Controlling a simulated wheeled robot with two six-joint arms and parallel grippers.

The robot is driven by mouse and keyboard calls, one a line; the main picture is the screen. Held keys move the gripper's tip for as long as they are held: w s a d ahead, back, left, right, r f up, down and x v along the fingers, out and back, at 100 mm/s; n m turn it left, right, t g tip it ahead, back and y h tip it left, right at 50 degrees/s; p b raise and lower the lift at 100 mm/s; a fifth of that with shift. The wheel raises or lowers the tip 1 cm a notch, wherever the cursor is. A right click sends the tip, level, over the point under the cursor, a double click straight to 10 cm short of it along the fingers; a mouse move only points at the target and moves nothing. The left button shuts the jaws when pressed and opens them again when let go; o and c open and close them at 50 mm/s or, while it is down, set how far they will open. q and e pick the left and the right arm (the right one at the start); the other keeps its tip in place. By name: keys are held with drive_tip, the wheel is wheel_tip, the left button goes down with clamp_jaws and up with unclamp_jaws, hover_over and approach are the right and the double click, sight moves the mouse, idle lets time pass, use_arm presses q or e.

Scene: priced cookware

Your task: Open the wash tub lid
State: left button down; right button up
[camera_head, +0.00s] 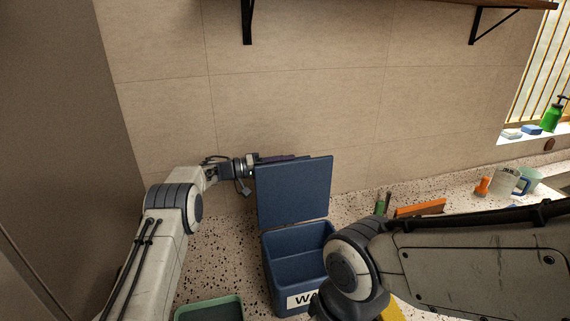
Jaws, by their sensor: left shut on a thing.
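The wash tub (283,258) is a dark blue box on the speckled counter, with a white label on its front partly hidden by my right arm. Its blue lid (293,192) stands upright at the back of the tub, so the inside shows and looks empty. My left gripper (257,164) is at the lid's upper left edge, shut on the lid; its fingertips are partly hidden there. My right arm crosses the front right of the tub, and its gripper does not show.
A green tray (210,309) is at the front, left of the tub. An orange item (420,208), a clear mug (506,182) and a green bottle (551,117) are to the right. A tiled wall stands behind, with a shelf above.

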use_arm(q)
drive_tip(key=shift+f, duration=0.2)
drive_tip(key=c, duration=0.6)
unclamp_jaws()
drive_tip(key=b+v, duration=0.4)
drive_tip(key=v, duration=0.6)
drive_tip(key=shift+a+r, duration=0.1)
drive_tip(key=shift+a, duration=0.1)
